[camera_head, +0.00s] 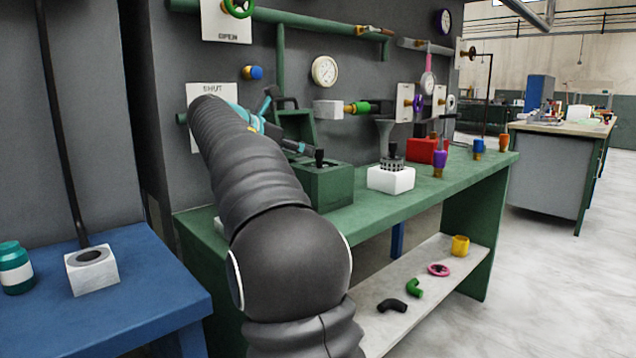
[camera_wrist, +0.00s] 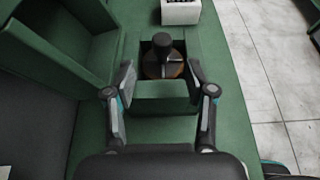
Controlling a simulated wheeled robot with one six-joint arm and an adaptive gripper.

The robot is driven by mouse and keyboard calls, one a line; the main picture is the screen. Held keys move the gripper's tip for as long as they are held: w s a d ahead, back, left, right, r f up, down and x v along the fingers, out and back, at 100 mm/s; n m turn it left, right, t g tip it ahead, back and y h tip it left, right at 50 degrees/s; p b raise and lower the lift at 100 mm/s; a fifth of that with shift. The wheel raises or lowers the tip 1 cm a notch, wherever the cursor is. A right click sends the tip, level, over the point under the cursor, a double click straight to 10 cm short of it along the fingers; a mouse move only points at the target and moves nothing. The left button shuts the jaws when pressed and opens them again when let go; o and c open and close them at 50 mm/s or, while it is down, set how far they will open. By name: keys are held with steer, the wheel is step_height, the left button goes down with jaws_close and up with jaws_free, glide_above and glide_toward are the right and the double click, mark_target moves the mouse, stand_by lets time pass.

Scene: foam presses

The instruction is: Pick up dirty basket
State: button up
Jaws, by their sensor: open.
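A basket with a black knob handle (camera_head: 319,157) sits in a square opening of a green box (camera_head: 328,188) on the green bench. In the wrist view the basket (camera_wrist: 165,68) shows a brownish round body below its black knob; its lower part is hidden in the opening. It looks like the dirty one. My gripper (camera_wrist: 160,78) is open and empty, its fingers spread to the left and right on the near side of the knob. In the head view my arm hides part of the gripper. A metal mesh basket (camera_head: 392,163) stands in a white block (camera_head: 391,180) to the right.
An open green housing (camera_head: 296,124) stands behind the box, and also left in the wrist view (camera_wrist: 62,40). Pipes and gauges line the wall. A red box (camera_head: 426,151) and coloured fittings stand farther right. A lower shelf (camera_head: 440,262) holds loose parts. A blue table (camera_head: 110,290) is left.

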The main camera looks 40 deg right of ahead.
mark_target(319, 168)
steer(key=shift+x, duration=3.55)
steer(key=shift+s+r, duration=0.1)
steer(key=shift+s, duration=0.05)
jaws_close()
